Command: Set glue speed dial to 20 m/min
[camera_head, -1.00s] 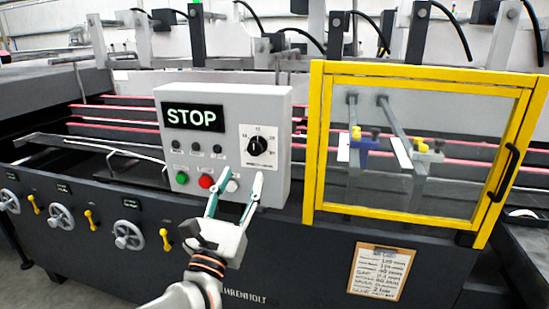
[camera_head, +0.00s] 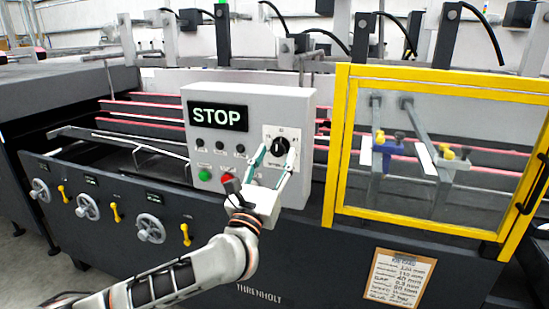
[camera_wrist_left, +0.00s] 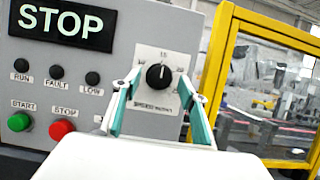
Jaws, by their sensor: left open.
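The speed dial is a black knob (camera_head: 279,146) on a white scale plate at the right side of the grey control box (camera_head: 255,110). In the left wrist view the knob (camera_wrist_left: 158,76) has its white mark pointing about straight up, near the scale's top number; the small scale numbers are hard to read. My left gripper (camera_head: 277,158) is open and empty, its teal-padded fingers reaching up toward the dial. In the left wrist view its fingertips (camera_wrist_left: 160,92) stand left and right of the knob, slightly below it; I cannot tell whether they touch the plate. My right gripper is not in view.
The box has a STOP display (camera_head: 218,116), a green START button (camera_head: 205,174) and a red STOP button (camera_head: 228,180), close to my left gripper. A yellow-framed guard door (camera_head: 340,150) stands to the right. A clipboard (camera_head: 394,278) hangs below it.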

